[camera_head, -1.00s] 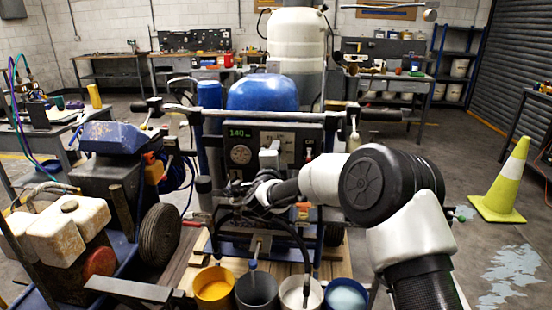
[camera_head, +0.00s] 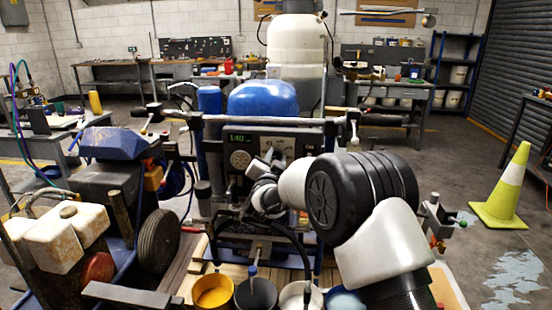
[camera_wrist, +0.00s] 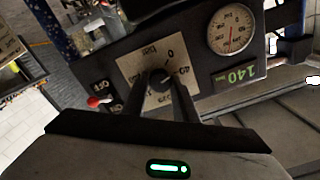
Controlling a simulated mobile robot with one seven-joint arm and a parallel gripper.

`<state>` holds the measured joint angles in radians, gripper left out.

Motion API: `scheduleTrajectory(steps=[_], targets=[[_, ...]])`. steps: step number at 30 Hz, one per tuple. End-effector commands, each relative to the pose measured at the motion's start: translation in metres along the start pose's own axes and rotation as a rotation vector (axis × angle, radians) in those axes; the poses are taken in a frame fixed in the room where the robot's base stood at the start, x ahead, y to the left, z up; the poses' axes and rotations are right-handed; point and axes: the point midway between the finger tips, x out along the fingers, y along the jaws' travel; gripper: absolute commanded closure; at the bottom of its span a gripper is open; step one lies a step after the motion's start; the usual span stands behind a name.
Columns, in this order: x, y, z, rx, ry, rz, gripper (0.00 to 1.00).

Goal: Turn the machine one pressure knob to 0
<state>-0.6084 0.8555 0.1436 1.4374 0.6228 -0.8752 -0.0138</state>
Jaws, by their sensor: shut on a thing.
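The machine one pressure knob (camera_wrist: 158,76) is a small dark round knob on a pale square dial plate (camera_wrist: 132,68). My gripper (camera_wrist: 160,88) is shut on it, one finger on each side. A 0 mark shows near the top right of the plate, with other marks around it; I cannot tell exactly where the knob points. The green display (camera_wrist: 237,74) reads 140, beside a round gauge (camera_wrist: 230,30). In the head view, my gripper (camera_head: 262,165) is tilted at the front panel (camera_head: 241,146) and hides the knob.
A red-tipped toggle (camera_wrist: 96,101) sits beside the dial plate. A horizontal bar (camera_head: 265,119) crosses above the panel. Several paint buckets (camera_head: 213,291) stand below. A second machine (camera_head: 105,190) is at left; a yellow cone (camera_head: 503,190) stands at right.

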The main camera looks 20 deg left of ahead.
Motion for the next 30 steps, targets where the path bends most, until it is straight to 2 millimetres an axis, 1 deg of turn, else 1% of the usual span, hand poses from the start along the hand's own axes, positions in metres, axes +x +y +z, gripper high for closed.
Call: scheduleTrajectory(steps=[6, 15, 21, 30], targets=[[-0.0006, -0.0014, 0.0004, -0.199, -0.002, -0.001, 0.96], [-0.0003, -0.0004, 0.0002, -0.416, -0.001, 0.0, 0.96], [-0.0003, 0.0, 0.0009, -0.504, -0.002, 0.0, 0.96], [-0.0002, 0.0006, 0.0013, -0.554, -0.003, 0.0, 0.96]])
